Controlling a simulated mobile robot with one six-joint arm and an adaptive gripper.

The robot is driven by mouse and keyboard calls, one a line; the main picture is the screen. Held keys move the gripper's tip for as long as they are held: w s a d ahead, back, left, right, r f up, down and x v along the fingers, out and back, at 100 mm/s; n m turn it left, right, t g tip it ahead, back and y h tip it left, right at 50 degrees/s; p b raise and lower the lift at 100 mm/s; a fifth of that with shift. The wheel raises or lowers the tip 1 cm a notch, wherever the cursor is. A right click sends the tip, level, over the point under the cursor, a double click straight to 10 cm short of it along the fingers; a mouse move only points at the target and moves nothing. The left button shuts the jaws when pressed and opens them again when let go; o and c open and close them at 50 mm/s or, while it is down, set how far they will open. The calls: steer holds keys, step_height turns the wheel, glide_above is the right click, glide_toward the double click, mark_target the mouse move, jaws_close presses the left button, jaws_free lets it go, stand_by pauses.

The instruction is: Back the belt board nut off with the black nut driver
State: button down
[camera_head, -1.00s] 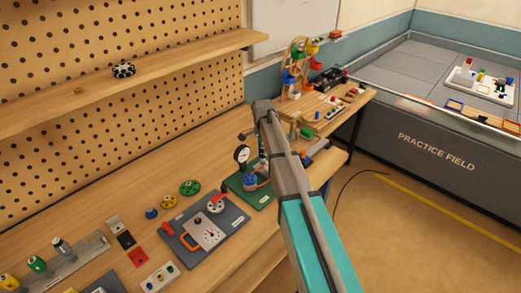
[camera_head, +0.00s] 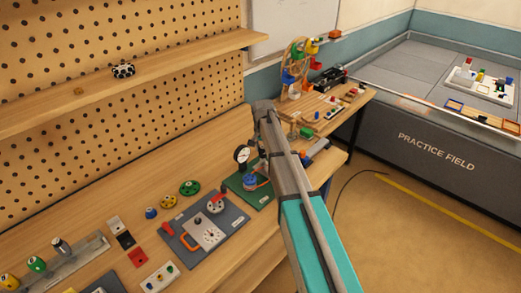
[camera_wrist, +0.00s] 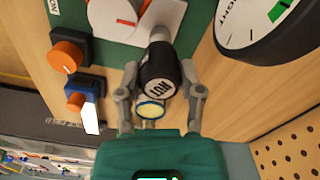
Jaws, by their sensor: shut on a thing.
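In the wrist view the black nut driver (camera_wrist: 158,68), with a white "NUT" label on its end, is held between the two grey fingers of my gripper (camera_wrist: 159,90). Its far end points at a grey part (camera_wrist: 165,18) on or beside a green board (camera_wrist: 105,28). The driver hides the nut, so I cannot tell whether they touch. A white disc with a red mark (camera_wrist: 118,12) is just left of the driver's far end. In the head view the green board (camera_head: 236,183) is partly behind my arm, and my gripper is mostly hidden.
An orange knob on a dark base (camera_wrist: 67,54) and one on a blue base (camera_wrist: 78,98) stand left of the driver. A dial gauge (camera_wrist: 262,22) is close on the right. A grey panel (camera_head: 190,243) and a tool rack (camera_head: 85,262) lie left along the bench.

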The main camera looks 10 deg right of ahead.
steer(key=n, duration=0.5)
steer(key=shift+w+a+n, duration=0.1)
steer(key=shift+n, duration=0.3)
steer(key=shift+c, duration=1)
jaws_free()
steer(key=m, duration=1.2)
steer(key=shift+m, duration=0.3)
